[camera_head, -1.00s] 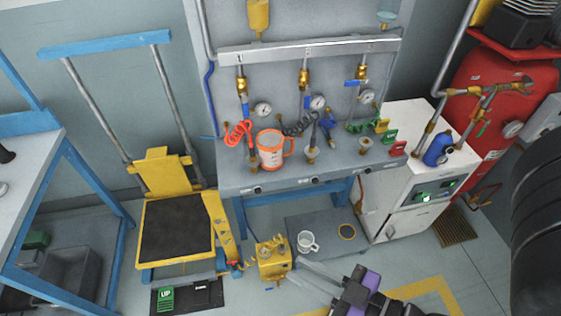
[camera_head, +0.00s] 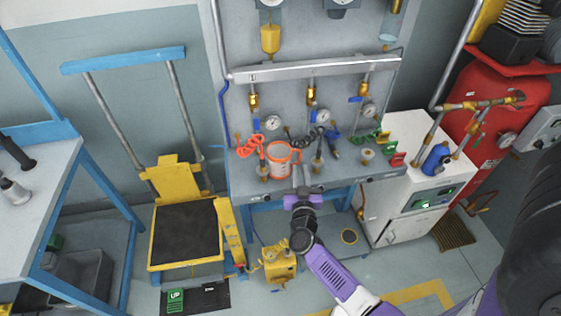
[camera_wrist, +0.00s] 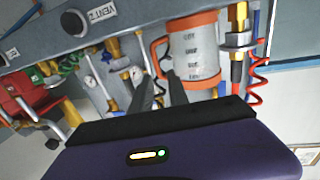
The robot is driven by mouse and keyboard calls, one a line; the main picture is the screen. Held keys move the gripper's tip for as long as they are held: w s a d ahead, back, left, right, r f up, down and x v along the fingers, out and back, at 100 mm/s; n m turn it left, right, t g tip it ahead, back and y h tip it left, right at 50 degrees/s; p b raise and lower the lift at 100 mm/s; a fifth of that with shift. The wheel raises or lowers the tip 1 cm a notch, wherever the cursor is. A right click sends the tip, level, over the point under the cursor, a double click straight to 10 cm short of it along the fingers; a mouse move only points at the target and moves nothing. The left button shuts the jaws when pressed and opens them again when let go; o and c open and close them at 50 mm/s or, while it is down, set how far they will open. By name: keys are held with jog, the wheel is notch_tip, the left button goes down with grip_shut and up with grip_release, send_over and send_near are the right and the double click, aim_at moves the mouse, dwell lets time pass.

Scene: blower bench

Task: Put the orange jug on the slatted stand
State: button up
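The orange jug (camera_head: 282,162) has an orange rim, base and handle and a pale marked body. It stands upright on the grey bench among the fittings. In the wrist view the jug (camera_wrist: 192,50) appears upside down, with its handle (camera_wrist: 157,57) on the side towards my fingers. My gripper (camera_head: 300,184) is in front of the jug, near the bench edge. In the wrist view its two fingers (camera_wrist: 161,90) stand apart with nothing held, close to the handle. Contact cannot be told. A brown slatted piece (camera_head: 453,230) lies low beside the white cabinet; I cannot tell whether it is the stand.
A yellow pump (camera_head: 278,264) is below. A yellow lift cart (camera_head: 185,232) is at left, a white cabinet (camera_head: 405,175) at right.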

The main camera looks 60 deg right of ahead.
aim_at(300, 155)
jog(key=b+x, duration=0.1)
jog(key=x, duration=0.7)
jog(key=shift+s+d, duration=0.15)
jog(key=shift+d, duration=0.05)
jog(key=shift+c, duration=0.2)
grip_shut()
dwell(1.1)
